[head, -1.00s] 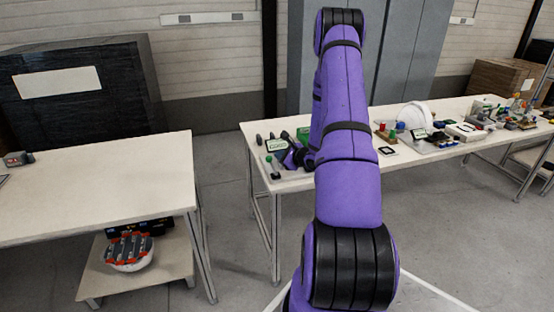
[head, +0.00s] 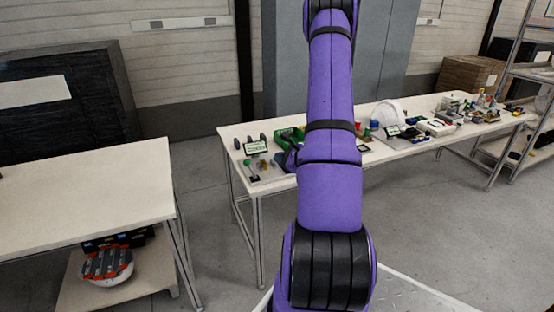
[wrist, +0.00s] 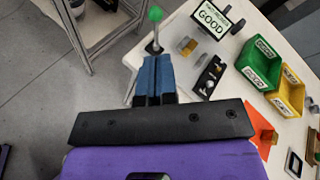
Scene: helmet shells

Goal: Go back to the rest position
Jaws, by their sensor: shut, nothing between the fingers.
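My gripper (wrist: 154,80) shows in the wrist view as two blue fingers pressed together, with nothing between them. It points toward the near edge of a white table (wrist: 186,22), just below a green-knobbed upright pin (wrist: 155,28) that appears beyond the fingertips. I cannot tell the gap to the pin. In the head view my purple arm (head: 330,120) stretches forward over the same table, and the gripper end is mostly hidden behind it.
A GOOD sign (wrist: 212,18), a green bin (wrist: 258,62) and a yellow bin (wrist: 290,92) stand on the table. A white helmet shell (head: 388,113) stands farther right. A second table (head: 85,190) is at left, with open floor between.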

